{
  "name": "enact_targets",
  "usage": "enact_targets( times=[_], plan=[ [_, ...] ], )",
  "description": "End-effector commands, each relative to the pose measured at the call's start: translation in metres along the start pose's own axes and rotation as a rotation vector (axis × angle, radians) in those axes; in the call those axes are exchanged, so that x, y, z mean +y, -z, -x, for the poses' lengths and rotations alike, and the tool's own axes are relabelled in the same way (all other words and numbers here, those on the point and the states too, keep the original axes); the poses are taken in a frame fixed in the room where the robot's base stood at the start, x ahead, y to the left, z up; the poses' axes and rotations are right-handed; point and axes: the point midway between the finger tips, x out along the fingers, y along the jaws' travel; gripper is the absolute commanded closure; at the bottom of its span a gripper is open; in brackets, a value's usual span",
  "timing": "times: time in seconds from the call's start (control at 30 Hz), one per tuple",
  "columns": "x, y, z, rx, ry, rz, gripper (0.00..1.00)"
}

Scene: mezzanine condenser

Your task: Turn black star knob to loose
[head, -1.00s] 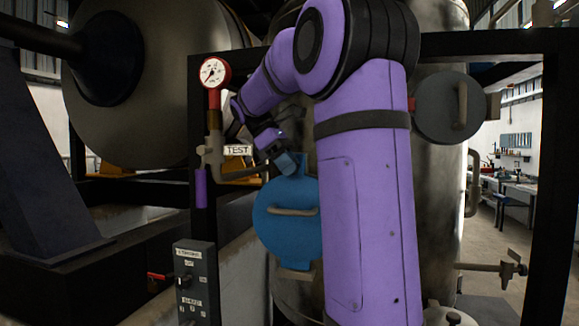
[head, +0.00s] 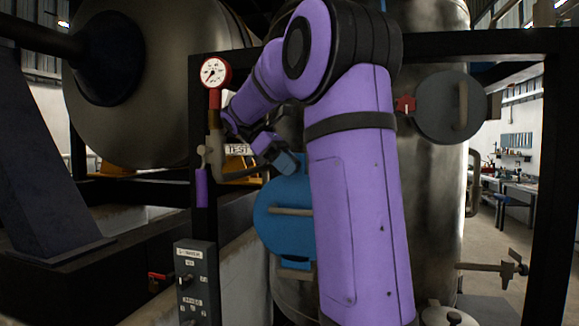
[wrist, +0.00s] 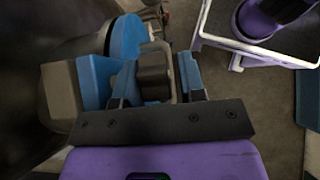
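A dark, chunky knob (wrist: 153,76) shows in the wrist view between the two blue-padded fingers of my gripper (wrist: 157,80). The left finger lies close beside the knob; a narrow gap with a tan bar behind it shows at the right finger. I cannot make out a star outline or any loose marking. In the head view my gripper (head: 287,162) is at the top edge of the round blue cover (head: 275,225), and the knob is hidden there. The blue cover (wrist: 126,38) also shows behind the knob in the wrist view.
A red-rimmed gauge (head: 212,72) and a pipe with a TEST tag (head: 237,149) stand left of my gripper. A grey control box (head: 196,280) is low at left. A grey round cover (head: 449,107) is at right. Dark frame posts (head: 553,180) border the area.

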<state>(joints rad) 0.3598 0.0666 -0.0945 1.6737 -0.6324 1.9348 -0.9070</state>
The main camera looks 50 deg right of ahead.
Motion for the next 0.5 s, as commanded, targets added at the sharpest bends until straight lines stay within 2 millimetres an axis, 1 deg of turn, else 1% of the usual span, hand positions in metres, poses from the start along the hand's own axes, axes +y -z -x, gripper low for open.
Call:
enact_targets(
  times=[0.03,0.07,0.33,0.5],
  plan=[
    [-0.0001,0.0,0.0001,0.0,0.0,0.0,0.52],
    [0.0,0.0,0.0,0.0,0.0,0.0,0.49],
    [0.0001,-0.0005,0.0004,0.001,0.0,0.0,0.49],
    [0.0003,-0.0084,0.008,0.001,0.0,0.0,0.49]
  ],
)
